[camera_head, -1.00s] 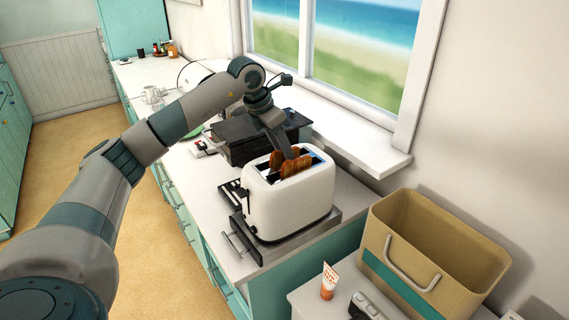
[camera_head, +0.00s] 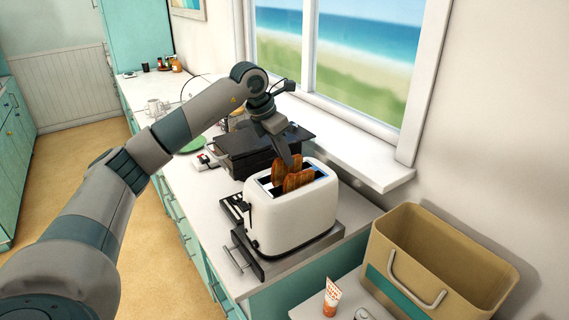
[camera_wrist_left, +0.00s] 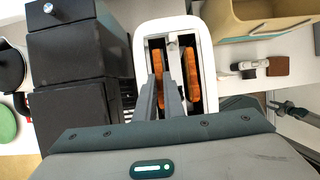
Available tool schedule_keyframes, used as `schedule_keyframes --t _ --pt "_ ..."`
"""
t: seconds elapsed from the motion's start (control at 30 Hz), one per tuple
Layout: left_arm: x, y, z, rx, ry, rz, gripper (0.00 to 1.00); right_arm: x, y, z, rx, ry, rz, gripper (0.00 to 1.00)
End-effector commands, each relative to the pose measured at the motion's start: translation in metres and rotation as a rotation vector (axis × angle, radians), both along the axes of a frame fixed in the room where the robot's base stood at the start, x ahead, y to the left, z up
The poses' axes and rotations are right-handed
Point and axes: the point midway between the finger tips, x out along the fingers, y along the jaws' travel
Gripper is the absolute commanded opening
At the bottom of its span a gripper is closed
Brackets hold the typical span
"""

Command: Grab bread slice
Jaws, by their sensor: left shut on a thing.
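Two browned bread slices stand upright in the white toaster (camera_head: 290,218), their tops above its slots. My left gripper (camera_head: 291,163) reaches down from above and is shut on the back bread slice (camera_head: 278,172). The front bread slice (camera_head: 298,180) stands beside it. In the left wrist view, the fingers (camera_wrist_left: 160,97) lie either side of the held slice (camera_wrist_left: 157,68), and the other slice (camera_wrist_left: 192,75) is apart in its own slot. The lower parts of both slices are hidden. A grey gripper-like part (camera_wrist_left: 292,112), perhaps my right gripper, shows at the right edge of the wrist view.
A black box (camera_head: 262,140) stands close behind the toaster. A tan crate (camera_head: 440,255) and an orange-and-white tube (camera_head: 331,298) are at the front right. The windowsill (camera_head: 350,150) runs along the wall. Space above the toaster is free around my arm.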

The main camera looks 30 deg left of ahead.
Motion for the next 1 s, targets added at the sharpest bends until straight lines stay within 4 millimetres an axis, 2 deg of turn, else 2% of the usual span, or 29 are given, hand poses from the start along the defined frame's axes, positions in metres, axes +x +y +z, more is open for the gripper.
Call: schedule_keyframes --t 0.2,0.5,0.7,1.0 --pt "0.001 0.0 0.03 -0.001 -0.006 0.001 0.0 0.0 0.0 -0.017 0.0 0.0 0.0 0.31" --pt "0.001 0.0 0.069 -0.001 -0.004 0.0 0.0 0.0 0.0 -0.031 0.0 0.0 0.0 0.31" --pt "0.0 0.0 0.08 -0.001 -0.002 0.001 0.0 0.0 -0.001 -0.033 -0.001 0.0 0.0 0.31" --pt "0.0 0.0 0.081 -0.001 -0.001 0.001 0.0 0.0 -0.002 -0.032 -0.002 0.0 0.001 0.31"
